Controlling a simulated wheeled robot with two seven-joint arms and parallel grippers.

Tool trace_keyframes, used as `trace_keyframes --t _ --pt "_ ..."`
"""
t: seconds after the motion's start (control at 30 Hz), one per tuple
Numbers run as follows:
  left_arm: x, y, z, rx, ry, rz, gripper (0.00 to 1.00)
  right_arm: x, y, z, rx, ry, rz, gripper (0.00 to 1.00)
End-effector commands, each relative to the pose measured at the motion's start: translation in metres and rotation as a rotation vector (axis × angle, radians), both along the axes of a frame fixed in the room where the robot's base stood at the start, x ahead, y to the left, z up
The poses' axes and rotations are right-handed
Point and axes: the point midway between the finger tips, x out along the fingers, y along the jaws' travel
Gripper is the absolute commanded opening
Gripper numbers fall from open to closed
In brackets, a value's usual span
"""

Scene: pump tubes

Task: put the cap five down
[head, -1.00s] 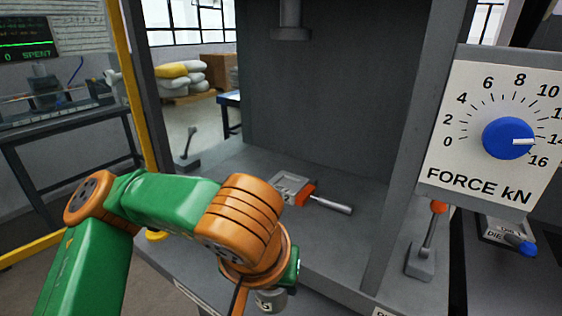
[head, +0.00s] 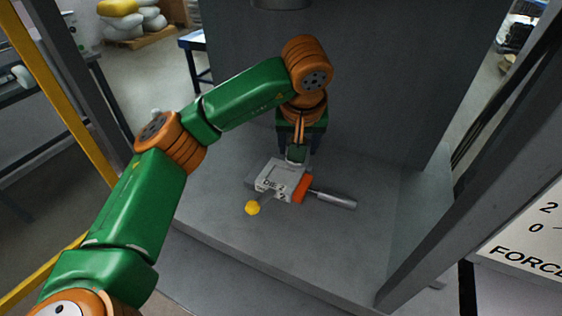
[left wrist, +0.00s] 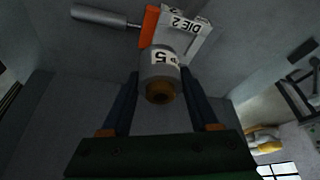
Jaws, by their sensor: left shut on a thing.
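The cap five (left wrist: 165,57), a small grey cylinder with a white label and a brownish round end, is between my left gripper's dark fingers in the left wrist view. In the head view my left gripper (head: 298,148) points down inside the press and is shut on the cap (head: 297,154), which shows only partly under it. The cap is at the far edge of the die (head: 268,176), a pale block marked DIE 2, also seen in the left wrist view (left wrist: 187,33). I cannot tell whether they touch. My right gripper is not in view.
An orange piece (head: 302,187) with a grey rod (head: 333,199) lies against the die's right side. A yellow knob (head: 252,208) sticks out in front. The grey press bed (head: 290,245) is clear in front. A ram (head: 281,3) hangs above; a post (head: 450,190) stands right.

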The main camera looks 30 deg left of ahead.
Motion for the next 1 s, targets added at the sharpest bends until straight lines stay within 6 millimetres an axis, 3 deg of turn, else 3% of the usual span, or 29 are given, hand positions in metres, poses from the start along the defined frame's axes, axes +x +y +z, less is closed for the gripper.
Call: trace_keyframes --t 0.1,0.2,0.33,0.5,0.87,0.9,0.97,1.0 --pt "0.008 0.026 -0.027 0.000 0.006 0.004 0.00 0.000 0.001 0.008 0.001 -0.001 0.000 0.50" --pt "0.013 0.038 -0.044 0.000 0.002 0.001 0.00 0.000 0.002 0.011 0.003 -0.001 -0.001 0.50" --pt "0.018 0.050 -0.059 0.000 0.002 0.001 0.00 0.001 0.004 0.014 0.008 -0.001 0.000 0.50" --pt "0.018 0.050 -0.088 0.001 0.000 -0.002 0.00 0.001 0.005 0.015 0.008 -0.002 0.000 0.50" --pt "0.018 0.049 -0.095 -0.002 -0.003 -0.001 0.00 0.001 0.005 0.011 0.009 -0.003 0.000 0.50" --pt "0.018 0.049 -0.093 -0.001 -0.002 -0.002 0.72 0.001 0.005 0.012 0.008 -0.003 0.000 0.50" --pt "0.018 0.049 -0.093 -0.001 -0.002 -0.001 0.88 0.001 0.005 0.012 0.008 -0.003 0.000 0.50" --pt "0.018 0.049 -0.093 -0.001 -0.002 -0.001 0.91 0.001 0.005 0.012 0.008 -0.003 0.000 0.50"
